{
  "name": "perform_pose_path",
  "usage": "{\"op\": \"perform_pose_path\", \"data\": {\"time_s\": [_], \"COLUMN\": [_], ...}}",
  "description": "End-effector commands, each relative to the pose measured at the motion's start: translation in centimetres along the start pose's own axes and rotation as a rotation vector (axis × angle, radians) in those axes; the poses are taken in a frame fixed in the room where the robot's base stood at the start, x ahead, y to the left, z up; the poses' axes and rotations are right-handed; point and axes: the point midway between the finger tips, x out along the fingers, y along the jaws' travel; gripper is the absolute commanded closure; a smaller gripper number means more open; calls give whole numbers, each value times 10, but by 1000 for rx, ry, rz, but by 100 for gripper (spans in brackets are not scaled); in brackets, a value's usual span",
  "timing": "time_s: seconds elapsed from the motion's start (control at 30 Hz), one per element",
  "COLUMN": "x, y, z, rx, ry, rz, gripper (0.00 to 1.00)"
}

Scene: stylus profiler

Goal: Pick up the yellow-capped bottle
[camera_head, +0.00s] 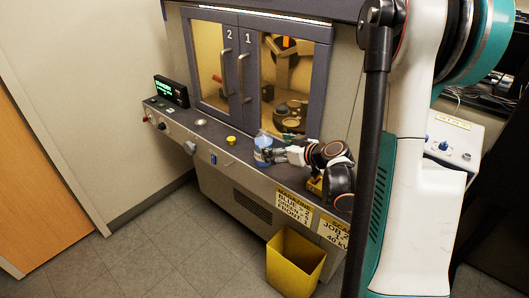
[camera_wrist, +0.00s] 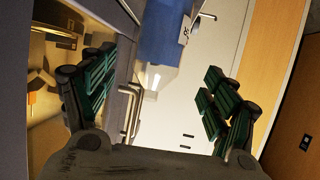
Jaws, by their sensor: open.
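A small bottle (camera_head: 262,142) with blue contents stands on the machine's front ledge in the head view. In the wrist view the blue bottle (camera_wrist: 165,40) shows at the top, with a dark-marked white label and a clear tapered end; no yellow cap is distinguishable on it. My gripper (camera_head: 277,155) is beside the bottle, to its right in the head view. In the wrist view my gripper (camera_wrist: 157,100) is open, its green-padded fingers wide apart and the bottle's tapered end between them in the picture. I cannot tell whether it touches the bottle.
A yellow round piece (camera_head: 231,140) sits on the ledge (camera_head: 213,146) left of the bottle. Cabinet doors with handles (camera_head: 243,78) rise behind. A display (camera_head: 171,91) stands at the ledge's left end. A yellow bin (camera_head: 294,262) is on the floor below; floor at left is clear.

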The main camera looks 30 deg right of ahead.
Motion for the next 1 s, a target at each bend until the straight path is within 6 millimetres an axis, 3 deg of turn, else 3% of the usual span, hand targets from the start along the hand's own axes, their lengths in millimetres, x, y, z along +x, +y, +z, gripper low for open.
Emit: {"op": "perform_pose_path", "data": {"time_s": [0.1, 0.37, 0.7, 0.93, 0.97, 1.0], "x": [16, 30, 74, 76, 76, 76], "y": [0, 1, 2, 3, 3, 3], "z": [1, 0, -1, -3, -3, -3], "rx": [-2, -1, -2, -1, -1, -1], "ry": [-1, 0, -1, -1, -1, -1], "rz": [-1, 1, -1, 1, 1, 1], "gripper": [21, 21, 21, 21, 23, 32]}}
